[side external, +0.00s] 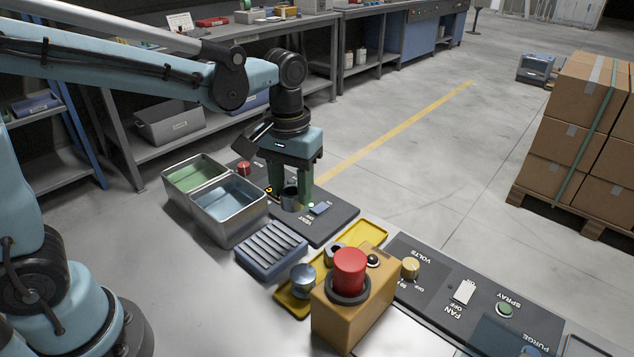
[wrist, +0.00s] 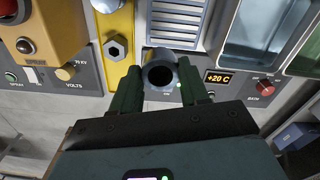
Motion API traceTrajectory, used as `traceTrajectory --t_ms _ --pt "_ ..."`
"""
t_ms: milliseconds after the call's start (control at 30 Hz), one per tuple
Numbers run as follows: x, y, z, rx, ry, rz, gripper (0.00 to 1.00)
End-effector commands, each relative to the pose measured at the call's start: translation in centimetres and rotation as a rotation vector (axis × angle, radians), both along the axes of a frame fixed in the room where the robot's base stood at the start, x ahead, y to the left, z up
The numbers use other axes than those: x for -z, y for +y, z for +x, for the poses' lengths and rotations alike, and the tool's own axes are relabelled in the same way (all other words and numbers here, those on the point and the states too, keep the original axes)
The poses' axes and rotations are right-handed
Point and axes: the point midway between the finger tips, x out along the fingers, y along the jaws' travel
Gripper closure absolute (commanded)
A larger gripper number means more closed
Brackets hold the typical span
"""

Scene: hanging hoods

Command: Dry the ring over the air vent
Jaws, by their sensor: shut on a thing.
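My gripper (side external: 292,190) points down over the dark vent panel (side external: 335,222) and is shut on a grey metal ring (side external: 290,199). In the wrist view, the ring (wrist: 160,57) sits between my two green fingers (wrist: 160,85), with a dark round opening in its middle. The panel's lettering appears to read VENT, and a small green light (wrist: 179,86) glows beside the ring. The ring's lower edge is hidden, so I cannot tell whether it touches the vent or hangs just above it.
Two steel tubs, one with green liquid (side external: 197,172) and one with blue (side external: 229,196), stand left of the vent. A slatted blue rack (side external: 271,249) lies in front. A yellow tray with a hex nut (wrist: 115,47) and a red-button box (side external: 350,300) stand nearby.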

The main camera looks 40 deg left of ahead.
Motion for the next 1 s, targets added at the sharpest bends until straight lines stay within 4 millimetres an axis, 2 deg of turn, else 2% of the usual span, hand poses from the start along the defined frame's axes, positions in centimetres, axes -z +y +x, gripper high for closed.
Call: traceTrajectory --t_ms 100,300,1000 --pt "0.4 1.2 -2.2 -0.002 0.0 0.0 0.87" --pt "0.9 2.1 -4.0 -0.001 0.0 0.0 0.87" --pt "5.3 2.2 -4.2 0.0 0.0 0.0 0.87"
